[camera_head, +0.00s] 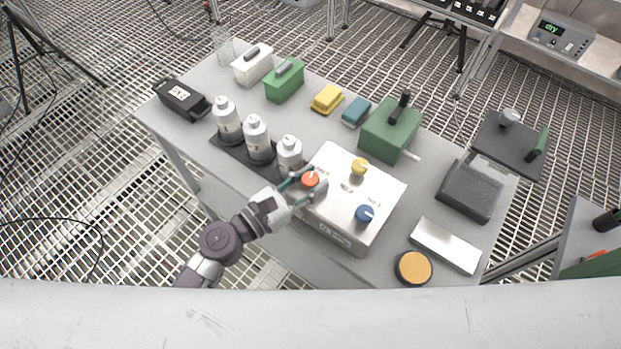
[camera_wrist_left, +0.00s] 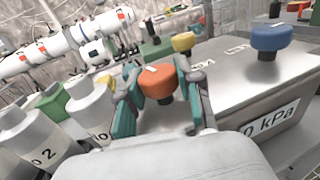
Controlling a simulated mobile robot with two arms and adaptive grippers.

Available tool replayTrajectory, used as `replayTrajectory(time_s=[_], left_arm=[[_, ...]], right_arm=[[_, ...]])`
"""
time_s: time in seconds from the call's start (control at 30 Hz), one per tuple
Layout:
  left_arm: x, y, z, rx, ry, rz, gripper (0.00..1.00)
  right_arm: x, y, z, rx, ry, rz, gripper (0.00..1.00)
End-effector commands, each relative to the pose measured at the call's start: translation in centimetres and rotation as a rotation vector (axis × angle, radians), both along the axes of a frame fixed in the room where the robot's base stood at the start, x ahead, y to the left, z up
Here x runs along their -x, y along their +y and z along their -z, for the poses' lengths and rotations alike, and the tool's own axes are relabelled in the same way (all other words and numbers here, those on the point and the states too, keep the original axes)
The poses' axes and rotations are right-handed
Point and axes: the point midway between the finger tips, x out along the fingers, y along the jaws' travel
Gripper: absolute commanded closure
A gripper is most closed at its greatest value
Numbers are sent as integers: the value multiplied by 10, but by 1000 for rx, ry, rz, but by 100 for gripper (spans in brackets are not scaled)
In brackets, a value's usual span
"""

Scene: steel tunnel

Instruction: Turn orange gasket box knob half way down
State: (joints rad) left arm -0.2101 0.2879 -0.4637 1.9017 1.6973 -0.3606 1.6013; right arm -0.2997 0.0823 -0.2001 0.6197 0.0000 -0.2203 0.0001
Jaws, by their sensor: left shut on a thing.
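The orange knob (camera_head: 310,179) sits on the left part of the top of a silver gasket box (camera_head: 345,228), with a yellow knob (camera_head: 359,167) and a blue knob (camera_head: 365,213) on the same top. My left gripper (camera_head: 307,183) is at the orange knob, with a finger on each side of it. In the left wrist view the orange knob (camera_wrist_left: 158,82) stands between the two teal-padded fingers (camera_wrist_left: 160,98), which close on it. A small light mark shows on the knob's top. My right gripper is not in view.
Several white bottles (camera_head: 257,138) stand in a dark rack just left of the box. A green box (camera_head: 391,130) with a black handle stands behind it. A silver plate (camera_head: 445,246) and a round orange-topped disc (camera_head: 413,268) lie to the right.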

Motion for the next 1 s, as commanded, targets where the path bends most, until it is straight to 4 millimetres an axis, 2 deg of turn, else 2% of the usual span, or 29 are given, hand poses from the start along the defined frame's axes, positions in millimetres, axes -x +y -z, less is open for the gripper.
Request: replayTrajectory(time_s=[0.5,1.0], left_arm=[[-2,0,3,-2,-4,490,99],[-1,0,1,1,0,844,99]], right_arm=[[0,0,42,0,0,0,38],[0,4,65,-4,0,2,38]])
